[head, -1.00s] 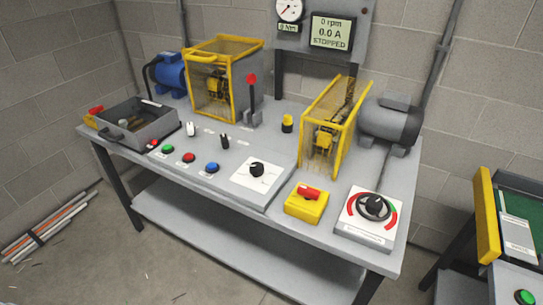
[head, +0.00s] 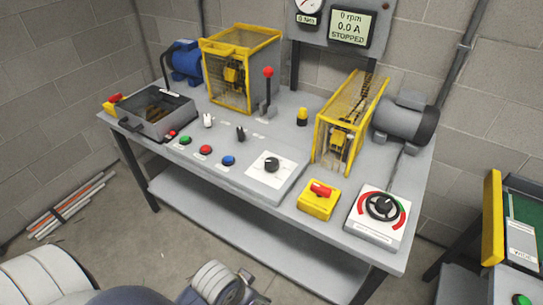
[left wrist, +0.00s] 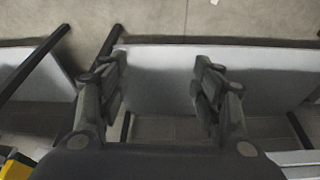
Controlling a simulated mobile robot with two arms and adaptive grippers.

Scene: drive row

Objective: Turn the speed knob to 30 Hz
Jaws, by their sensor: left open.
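A black knob (head: 271,164) sits on a white dial plate (head: 262,182) on a raised grey panel at the front middle of the bench. A larger black rotary dial (head: 382,206) with red and green arcs is on a box at the front right corner. The labels are too small to read, so I cannot tell the pointer's value on either. My left gripper (left wrist: 160,82) is open and empty in the left wrist view, with a pale flat surface and the floor beyond it. No knob shows between its fingers. My right gripper is not in view.
A yellow box with a red switch (head: 320,191) stands between the two dials. Green, red and blue buttons (head: 205,150) line the front edge. Yellow guards (head: 348,125), a red-topped lever (head: 268,90) and motors stand behind. The display (head: 349,28) reads 0 rpm, 0.0 A, STOPPED.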

